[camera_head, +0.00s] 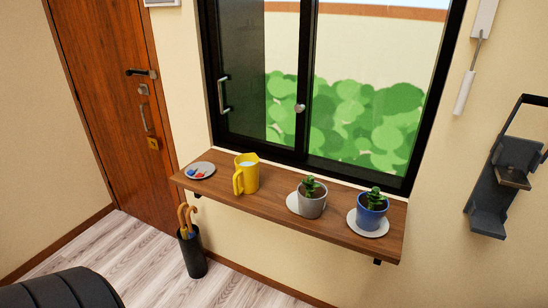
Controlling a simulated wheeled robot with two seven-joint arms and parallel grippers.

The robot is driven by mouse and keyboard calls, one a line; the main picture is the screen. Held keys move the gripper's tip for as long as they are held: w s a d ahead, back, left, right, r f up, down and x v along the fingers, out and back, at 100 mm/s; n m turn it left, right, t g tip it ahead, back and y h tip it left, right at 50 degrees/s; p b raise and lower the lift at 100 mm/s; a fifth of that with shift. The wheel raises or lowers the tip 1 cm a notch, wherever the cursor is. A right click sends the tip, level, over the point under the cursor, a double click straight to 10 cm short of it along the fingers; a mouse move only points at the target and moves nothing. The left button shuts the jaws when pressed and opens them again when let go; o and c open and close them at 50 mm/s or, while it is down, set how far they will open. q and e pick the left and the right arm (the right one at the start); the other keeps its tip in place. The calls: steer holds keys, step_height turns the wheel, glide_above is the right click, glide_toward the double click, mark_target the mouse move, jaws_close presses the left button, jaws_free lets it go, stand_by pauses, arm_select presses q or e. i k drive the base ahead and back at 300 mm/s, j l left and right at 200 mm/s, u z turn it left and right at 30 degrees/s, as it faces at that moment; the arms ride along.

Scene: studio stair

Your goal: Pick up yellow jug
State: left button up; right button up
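The yellow jug (246,174) stands upright on a brown wooden shelf (270,215) below the window. Its handle is on the left, towards the viewer. Its open top shows a pale, whitish inside; I cannot tell whether that is liquid. Nothing touches the jug, and it shows nearly whole. Neither of my grippers is in view.
A plate (200,170) with small red and blue items lies left of the jug. A grey potted plant (312,198) and a blue potted plant (372,209) stand to its right on discs. An umbrella stand (192,252) is below. A dark fixture (492,195) is at right.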

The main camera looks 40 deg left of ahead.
mark_target(247, 176)
steer(key=u, duration=1.35)
